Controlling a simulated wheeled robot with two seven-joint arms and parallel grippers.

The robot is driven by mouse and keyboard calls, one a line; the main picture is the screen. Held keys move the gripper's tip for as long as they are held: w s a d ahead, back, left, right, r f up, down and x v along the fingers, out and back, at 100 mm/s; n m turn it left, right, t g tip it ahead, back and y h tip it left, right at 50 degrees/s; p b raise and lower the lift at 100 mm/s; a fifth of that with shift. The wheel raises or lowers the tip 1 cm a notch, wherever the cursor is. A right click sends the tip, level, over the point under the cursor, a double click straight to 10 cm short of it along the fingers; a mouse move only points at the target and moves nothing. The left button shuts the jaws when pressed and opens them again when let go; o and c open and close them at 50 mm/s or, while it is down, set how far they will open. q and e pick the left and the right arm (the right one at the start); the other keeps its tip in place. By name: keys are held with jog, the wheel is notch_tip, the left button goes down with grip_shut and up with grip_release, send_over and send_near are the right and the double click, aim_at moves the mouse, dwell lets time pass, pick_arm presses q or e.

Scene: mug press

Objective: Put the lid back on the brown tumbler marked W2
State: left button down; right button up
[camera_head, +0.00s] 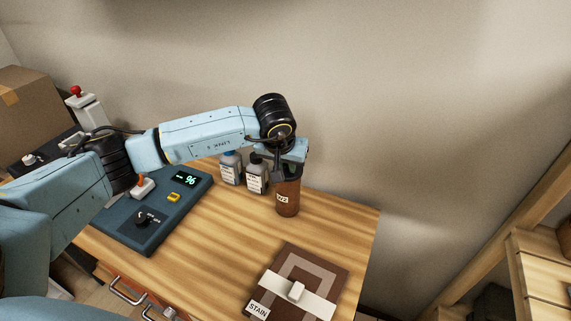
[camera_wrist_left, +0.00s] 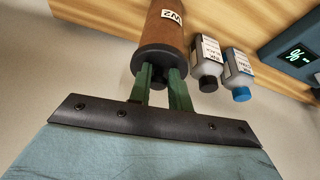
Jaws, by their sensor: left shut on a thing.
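The brown tumbler (camera_head: 288,198) with a white W2 label stands upright on the wooden table, near its back right. It also fills the top of the left wrist view (camera_wrist_left: 168,30). A dark lid (camera_wrist_left: 157,56) is at the tumbler's mouth, in line with it. No gap shows between them, but I cannot tell if it is fully seated. My left gripper (camera_wrist_left: 159,77) points down over the tumbler, its green fingers shut on the lid's black knob. In the head view the left gripper (camera_head: 287,165) partly hides the lid. My right gripper is not in view.
Two labelled bottles, one blue-capped (camera_head: 231,168) and one black-capped (camera_head: 256,176), stand close left of the tumbler. A brown STAIN board (camera_head: 330,265) lies at the front right.

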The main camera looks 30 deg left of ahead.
pick_arm(q)
jog(key=shift+f+b, duration=0.2)
jog(key=shift+b, duration=0.35)
dwell(1.2)
dwell(0.3)
jog(key=c, duration=1.2)
grip_release()
jog(key=shift+c, duration=0.2)
jog(key=shift+o, duration=0.5)
jog(key=o, duration=0.4)
jog(key=shift+r, duration=0.15)
jog(key=shift+r+p, duration=2)
jog(key=shift+r, duration=1.4)
